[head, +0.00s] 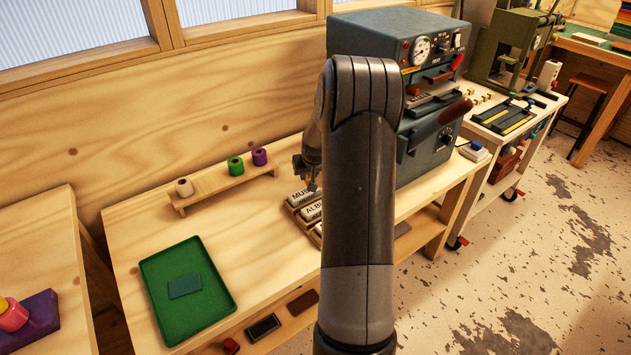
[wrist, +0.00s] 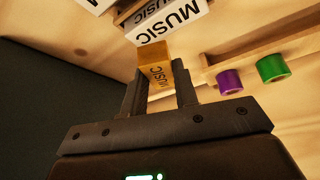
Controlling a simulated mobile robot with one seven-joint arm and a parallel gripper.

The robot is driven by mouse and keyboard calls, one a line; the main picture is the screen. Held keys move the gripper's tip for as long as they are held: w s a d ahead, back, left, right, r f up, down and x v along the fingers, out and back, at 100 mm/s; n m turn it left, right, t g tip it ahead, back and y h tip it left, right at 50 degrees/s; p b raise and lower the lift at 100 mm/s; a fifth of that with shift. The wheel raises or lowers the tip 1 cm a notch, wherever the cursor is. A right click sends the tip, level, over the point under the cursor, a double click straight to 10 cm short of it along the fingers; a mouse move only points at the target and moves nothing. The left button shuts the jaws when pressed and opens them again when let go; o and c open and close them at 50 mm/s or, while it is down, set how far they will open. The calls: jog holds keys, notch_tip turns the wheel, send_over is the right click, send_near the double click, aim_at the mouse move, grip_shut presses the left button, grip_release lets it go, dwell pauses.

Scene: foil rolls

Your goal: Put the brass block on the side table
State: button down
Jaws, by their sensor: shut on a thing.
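In the head view my gripper (head: 309,168) is above the labelled rack (head: 312,222) on the workbench, partly behind my arm, and I cannot make out the block there. A white MUSIC label (wrist: 170,20) is just beyond the block; I cannot tell whether the block is clear of the rack. A lower wooden table (head: 40,300) stands at the left, and I cannot tell if it is the side table.
A green tray (head: 215,322) with a dark plate lies at the front of the bench. A wooden rail (head: 215,188) holds white, green and purple rolls. A blue-grey machine (head: 440,150) stands right of my arm.

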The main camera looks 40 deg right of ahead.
jog(key=d, duration=0.3)
jog(key=shift+s+d+r, duration=0.1)
jog(key=shift+s+r, duration=0.15)
jog(key=shift+s, duration=0.1)
jog(key=shift+d, duration=0.15)
send_over(288, 191)
jog(key=s, duration=0.2)
jog(key=shift+m, duration=0.3)
jog(key=f, duration=0.7)
jog(key=shift+a, duration=0.4)
jog(key=shift+w+f, duration=0.1)
jog(key=shift+f, duration=1.85)
jog(key=c, duration=1.1)
grip_release()
jog(key=shift+f, duration=0.15)
